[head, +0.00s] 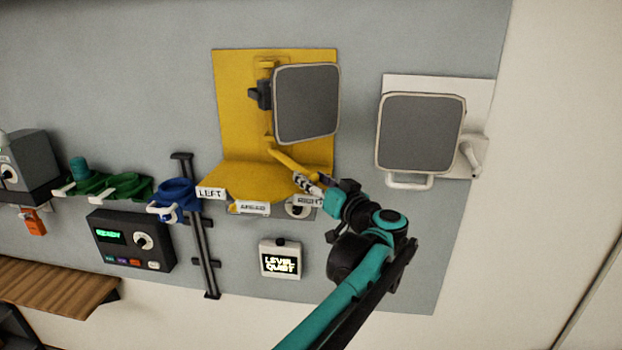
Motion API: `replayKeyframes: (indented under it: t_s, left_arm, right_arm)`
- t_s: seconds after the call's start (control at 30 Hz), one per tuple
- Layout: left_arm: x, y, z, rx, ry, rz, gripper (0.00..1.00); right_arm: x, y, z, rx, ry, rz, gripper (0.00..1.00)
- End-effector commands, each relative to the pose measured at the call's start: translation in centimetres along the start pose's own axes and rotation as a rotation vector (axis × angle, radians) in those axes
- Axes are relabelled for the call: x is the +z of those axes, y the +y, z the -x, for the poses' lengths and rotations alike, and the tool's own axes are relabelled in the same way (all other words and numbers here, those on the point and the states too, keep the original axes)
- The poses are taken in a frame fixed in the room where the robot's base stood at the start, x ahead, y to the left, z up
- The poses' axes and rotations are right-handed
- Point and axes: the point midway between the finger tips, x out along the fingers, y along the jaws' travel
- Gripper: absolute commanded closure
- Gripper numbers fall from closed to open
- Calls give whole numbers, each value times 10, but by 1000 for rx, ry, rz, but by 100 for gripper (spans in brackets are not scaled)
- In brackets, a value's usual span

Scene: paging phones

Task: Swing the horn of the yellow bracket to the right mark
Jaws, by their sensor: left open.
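The yellow bracket (230,110) is a plate on the grey wall panel with a rounded yellow shelf below. Its grey square-faced horn (306,103) sits toward the plate's right edge, its face turned a little to the right. A yellow lever (284,158) slants down and right from under the horn. The shelf's front edge carries a LEFT mark (210,192), a middle mark (252,208) that seems to read AHEAD, and a RIGHT mark (309,202). My left gripper (304,182) is open at the lever's lower end, close to the RIGHT mark; contact is unclear. My right gripper is out of view.
A white bracket with another grey horn (420,132) hangs to the right. A level display box (280,260) is below the shelf. Left are a blue holder (174,197) on a dark rail, green holders (125,185) and a black control box (130,241).

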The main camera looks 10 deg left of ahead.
Motion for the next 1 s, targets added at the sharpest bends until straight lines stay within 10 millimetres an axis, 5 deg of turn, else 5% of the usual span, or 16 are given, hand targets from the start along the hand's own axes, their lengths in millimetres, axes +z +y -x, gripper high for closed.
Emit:
replayKeyframes:
  t_s: [0.5, 1.0]
  left_arm:
    - [0, 0, 99, 2, 0, 0, 51]
    - [1, -1, 109, 3, 6, 5, 51]
  right_arm:
    - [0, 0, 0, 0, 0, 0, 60]
    - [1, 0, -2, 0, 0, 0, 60]
